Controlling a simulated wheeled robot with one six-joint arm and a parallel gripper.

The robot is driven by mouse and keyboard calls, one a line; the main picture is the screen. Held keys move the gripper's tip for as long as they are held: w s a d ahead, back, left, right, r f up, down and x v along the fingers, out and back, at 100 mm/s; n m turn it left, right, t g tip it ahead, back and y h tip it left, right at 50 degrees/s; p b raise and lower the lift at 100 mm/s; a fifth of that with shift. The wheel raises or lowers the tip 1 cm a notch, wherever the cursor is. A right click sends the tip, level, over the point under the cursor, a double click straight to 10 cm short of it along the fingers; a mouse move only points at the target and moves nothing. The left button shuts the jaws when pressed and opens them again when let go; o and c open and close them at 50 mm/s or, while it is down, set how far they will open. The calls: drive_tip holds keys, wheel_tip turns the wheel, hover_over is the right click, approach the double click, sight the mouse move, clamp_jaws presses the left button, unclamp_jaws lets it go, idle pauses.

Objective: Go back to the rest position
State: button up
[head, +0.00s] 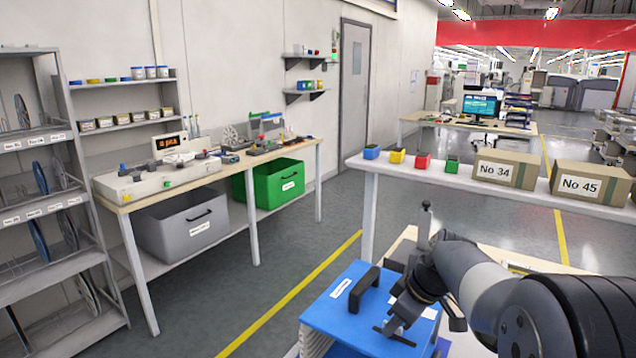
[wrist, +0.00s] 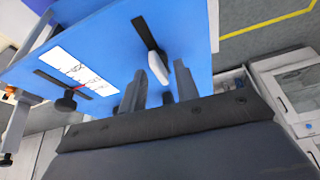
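A blue-topped feeder trolley (head: 340,312) stands at the lower middle of the head view, with a black handle (head: 364,288) and a white label on its top. My gripper (head: 398,320) is over the right part of this blue top. In the wrist view the blue top (wrist: 105,40) fills the upper left. My two grey fingers, with my gripper (wrist: 159,90) between them, stand apart. A black bar with a pale rounded end (wrist: 157,66) shows just beyond the gap. I see nothing clamped, but cannot tell whether the fingers touch the blue top.
A white shelf with coloured bins and boxes No 34 (head: 505,168) and No 45 (head: 590,183) stands behind my arm. A workbench (head: 130,198) with grey and green crates and a reel rack (head: 50,200) are at left. The floor between is clear, with a yellow line.

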drive_tip(key=m+t+h+p, duration=0.1)
drive_tip(key=m, duration=0.3)
drive_tip(key=shift+s+a+r+p, duration=0.1)
drive_tip(key=shift+r+p, duration=0.05)
drive_tip(key=shift+p, duration=0.2)
drive_tip(key=shift+a+m+t+h+p, duration=0.15)
drive_tip(key=shift+m+h+p, duration=0.3)
drive_tip(key=shift+m, duration=0.6)
drive_tip(key=shift+d+m+t+h+p, duration=0.15)
drive_tip(key=shift+m+h+p, duration=0.25)
drive_tip(key=shift+m, duration=0.65)
drive_tip(key=shift+a, duration=0.1)
